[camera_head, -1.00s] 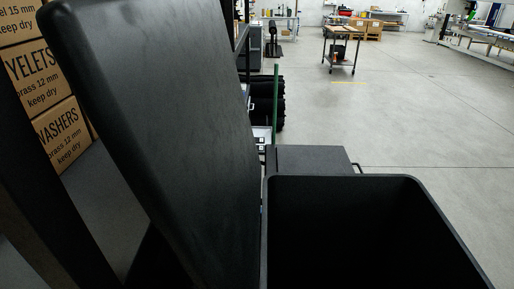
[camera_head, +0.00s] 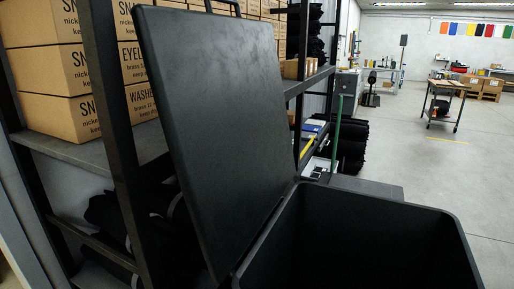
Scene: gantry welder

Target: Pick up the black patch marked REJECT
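I see no black patch marked REJECT in the head view. A large black bin (camera_head: 453,232) stands close in front at the lower right. Its black lid (camera_head: 215,110) is swung up on its left side. The part of the bin's inside that I see is dark, and its floor is hidden, so I cannot tell what lies in it. Neither of my grippers is in view.
A dark shelf rack (camera_head: 108,100) at left holds cardboard boxes (camera_head: 50,65) labelled for snaps, eyelets and washers. Black rolls (camera_head: 352,145) lie behind the bin. A small work table (camera_head: 445,101) stands farther right. The grey floor (camera_head: 480,180) at right is clear.

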